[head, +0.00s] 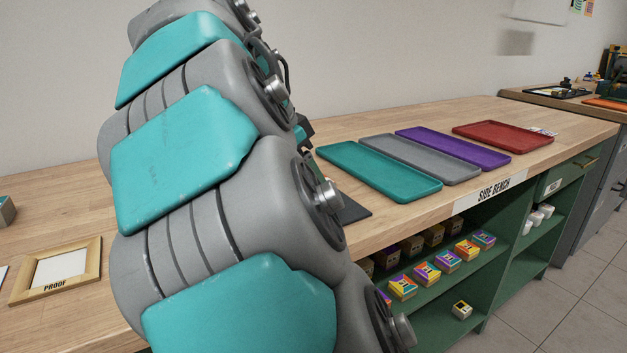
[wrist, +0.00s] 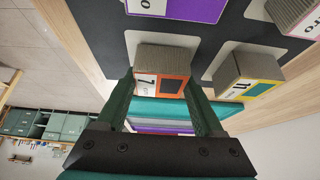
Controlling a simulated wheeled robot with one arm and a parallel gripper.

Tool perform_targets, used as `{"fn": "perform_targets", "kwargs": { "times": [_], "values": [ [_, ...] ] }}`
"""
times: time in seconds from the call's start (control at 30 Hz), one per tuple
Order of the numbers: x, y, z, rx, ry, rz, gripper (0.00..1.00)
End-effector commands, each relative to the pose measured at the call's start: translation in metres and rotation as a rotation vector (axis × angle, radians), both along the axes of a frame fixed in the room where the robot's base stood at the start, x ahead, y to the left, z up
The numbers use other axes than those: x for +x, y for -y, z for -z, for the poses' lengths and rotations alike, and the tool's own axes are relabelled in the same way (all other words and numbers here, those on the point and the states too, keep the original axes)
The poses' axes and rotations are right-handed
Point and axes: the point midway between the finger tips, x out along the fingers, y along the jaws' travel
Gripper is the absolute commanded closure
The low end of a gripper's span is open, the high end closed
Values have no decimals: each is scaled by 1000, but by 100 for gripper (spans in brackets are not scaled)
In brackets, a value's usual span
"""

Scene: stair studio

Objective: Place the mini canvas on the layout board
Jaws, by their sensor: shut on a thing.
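My gripper (wrist: 162,90) shows in the wrist view, its two dark green fingers closed on the sides of a small block (wrist: 160,85). The block has a grey ribbed side, an orange frame around a dark square, and a white label with a 7. I cannot tell for certain that it is the mini canvas. It is at a pale patch on a dark board (wrist: 95,30), perhaps the layout board; whether it touches the board is unclear. In the head view my arm hides the gripper and most of a dark board (head: 353,208).
Teal (head: 378,170), grey, purple and red (head: 502,136) trays lie on the bench. A PROOF frame (head: 57,272) lies left.

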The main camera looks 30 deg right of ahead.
Motion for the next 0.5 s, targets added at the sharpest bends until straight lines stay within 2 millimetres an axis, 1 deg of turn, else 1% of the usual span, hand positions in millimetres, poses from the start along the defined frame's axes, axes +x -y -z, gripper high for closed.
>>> {"fn": "perform_targets", "kwargs": {
  "times": [0.23,0.37,0.4,0.5],
  "values": [
    [0,0,1,0,-1,0,94],
    [0,0,5,0,-1,0,94],
    [0,0,4,0,-1,0,27],
    [0,0,4,0,-1,0,15]
  ]
}}
